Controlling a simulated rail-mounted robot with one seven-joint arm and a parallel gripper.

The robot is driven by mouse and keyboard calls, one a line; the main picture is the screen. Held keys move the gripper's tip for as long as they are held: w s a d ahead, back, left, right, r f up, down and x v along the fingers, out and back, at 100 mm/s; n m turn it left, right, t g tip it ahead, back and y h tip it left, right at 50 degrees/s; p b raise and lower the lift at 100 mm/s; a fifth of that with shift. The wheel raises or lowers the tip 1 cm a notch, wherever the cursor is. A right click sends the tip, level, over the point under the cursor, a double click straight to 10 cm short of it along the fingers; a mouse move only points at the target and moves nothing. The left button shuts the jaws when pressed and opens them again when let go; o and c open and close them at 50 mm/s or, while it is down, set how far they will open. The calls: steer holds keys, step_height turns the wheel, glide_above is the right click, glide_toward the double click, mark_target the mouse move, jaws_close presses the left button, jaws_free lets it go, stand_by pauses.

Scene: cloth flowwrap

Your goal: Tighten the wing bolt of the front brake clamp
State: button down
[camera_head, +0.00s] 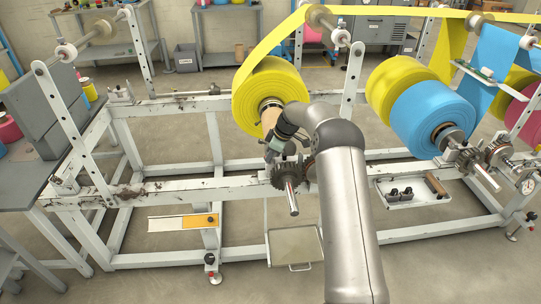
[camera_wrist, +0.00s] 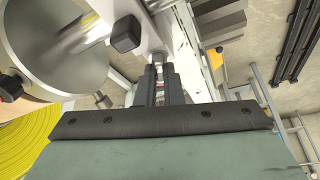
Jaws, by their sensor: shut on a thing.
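My gripper shows in the wrist view (camera_wrist: 163,72), with its two dark fingers close together against a pale bracket (camera_wrist: 150,42) of the brake clamp. It is shut on a small part there, which looks to be the wing bolt; the fingers hide most of it. In the head view my gripper (camera_head: 272,150) is at the front rail, just below and in front of the yellow roll (camera_head: 262,92). My arm covers part of the clamp there. A metal disc (camera_wrist: 50,55) with a black knob (camera_wrist: 126,33) is left of the fingers in the wrist view.
A dark gear (camera_head: 288,176) on a shaft sits on the front rail right beside my gripper. The blue roll (camera_head: 428,115) stands to the right. A tray (camera_head: 408,200) with small parts hangs right of my arm. A yellow-ended board (camera_head: 185,222) is lower left.

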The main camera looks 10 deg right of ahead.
steer(key=shift+m, duration=0.3)
steer(key=m+t+h+b, duration=0.1)
steer(key=m+b, duration=0.1)
steer(key=shift+s+m, duration=0.1)
steer(key=shift+m, duration=0.2)
steer(key=shift+a+m+t+h+b, duration=0.1)
steer(key=shift+m+t+h+b, duration=0.3)
steer(key=shift+m, duration=1)
steer(key=c, duration=1.6)
jaws_free()
steer(key=shift+o, duration=0.2)
